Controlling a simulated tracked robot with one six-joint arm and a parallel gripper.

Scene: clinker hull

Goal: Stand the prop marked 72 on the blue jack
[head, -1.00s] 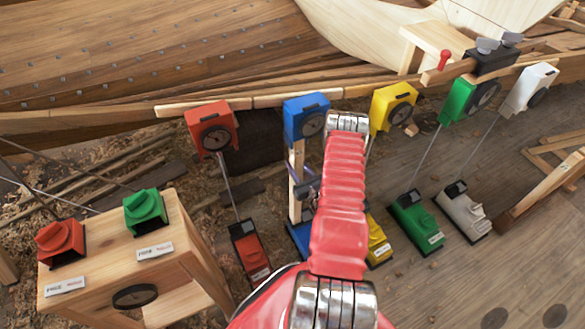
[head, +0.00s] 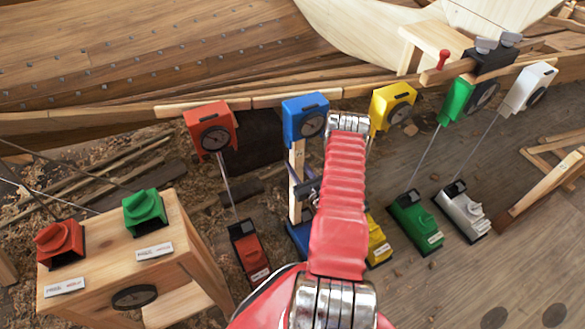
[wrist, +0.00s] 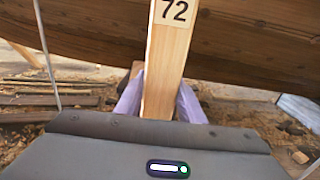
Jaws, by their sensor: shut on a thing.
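The prop marked 72 (wrist: 168,60) is a pale wooden post with a dark 72 on a label near the top of the wrist view. My gripper (wrist: 160,103) is shut on it, a lilac finger on each side. In the head view the prop (head: 295,180) is upright, between a blue gauge box (head: 305,118) above and the blue jack (head: 298,236) below. Its foot is at the jack's top; I cannot tell whether it touches. My red arm hides part of the jack and most of the gripper.
Red (head: 249,252), yellow (head: 378,242), green (head: 416,222) and white (head: 463,212) jacks stand along the hull, with matching boxes above. A wooden stand (head: 190,245) with red and green units is at left. Floor at lower right is clear.

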